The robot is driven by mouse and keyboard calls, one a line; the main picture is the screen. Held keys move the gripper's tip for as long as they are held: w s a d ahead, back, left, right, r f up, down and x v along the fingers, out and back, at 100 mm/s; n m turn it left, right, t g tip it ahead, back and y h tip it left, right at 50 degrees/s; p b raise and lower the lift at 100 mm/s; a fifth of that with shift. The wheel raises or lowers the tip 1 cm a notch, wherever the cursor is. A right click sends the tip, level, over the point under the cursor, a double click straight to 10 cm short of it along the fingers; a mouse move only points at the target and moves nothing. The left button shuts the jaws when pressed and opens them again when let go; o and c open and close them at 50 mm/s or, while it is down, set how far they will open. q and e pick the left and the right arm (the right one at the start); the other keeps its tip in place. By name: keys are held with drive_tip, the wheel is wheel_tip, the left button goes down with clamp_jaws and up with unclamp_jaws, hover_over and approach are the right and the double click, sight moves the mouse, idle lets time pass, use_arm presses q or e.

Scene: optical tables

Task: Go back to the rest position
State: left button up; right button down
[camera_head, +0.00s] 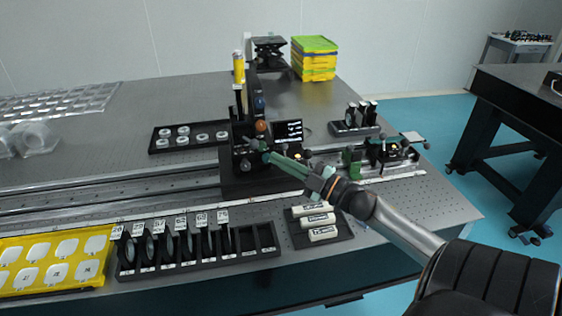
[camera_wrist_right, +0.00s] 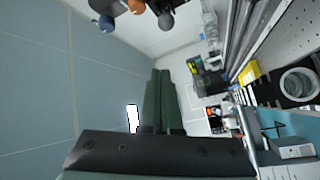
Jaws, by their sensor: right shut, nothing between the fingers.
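My right arm comes in from the right in the head view. My right gripper (camera_head: 268,154) reaches to the left over the table, its tips close to the black optical mount (camera_head: 255,180) on the rail. I cannot tell whether they touch it. In the right wrist view its two dark green fingers (camera_wrist_right: 161,75) lie side by side, shut, with nothing between them. My left gripper is not in view.
The optical table (camera_head: 200,95) carries a rack of lens plates (camera_head: 190,245), a yellow tray (camera_head: 95,275), a tray of white cylinders (camera_head: 318,222) and a tray of rings (camera_head: 188,138). Yellow and green boxes (camera_head: 315,58) stand behind. Another table (camera_head: 520,100) is at right.

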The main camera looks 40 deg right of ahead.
idle(0.4)
drive_tip(key=s+a+f+m+g+h, duration=0.2)
drive_tip(key=f+m, duration=0.1)
drive_tip(key=f, duration=0.2)
drive_tip(key=s+a+f+m+g+h, duration=0.2)
drive_tip(key=a+f+m+g+h, duration=0.1)
drive_tip(key=f+m, duration=0.1)
drive_tip(key=s+a+f+m+g+h, duration=0.2)
drive_tip(key=s+f+m, duration=0.1)
drive_tip(key=f, duration=0.4)
drive_tip(key=shift+a+m+h, duration=0.25)
drive_tip(key=shift+m+h, duration=0.15)
drive_tip(key=shift+m, duration=0.1)
drive_tip(key=s+a+f+m+g+y, duration=0.2)
drive_tip(key=s+a+f+g+y, duration=0.15)
drive_tip(key=s+a+g, duration=0.8)
drive_tip(key=a+f+t+y, duration=0.1)
drive_tip(key=a+f+t, duration=0.5)
drive_tip(key=f, duration=0.5)
drive_tip(key=shift+f+t+p, duration=0.15)
drive_tip(key=shift+t+p, duration=0.25)
drive_tip(key=shift+t, duration=0.75)
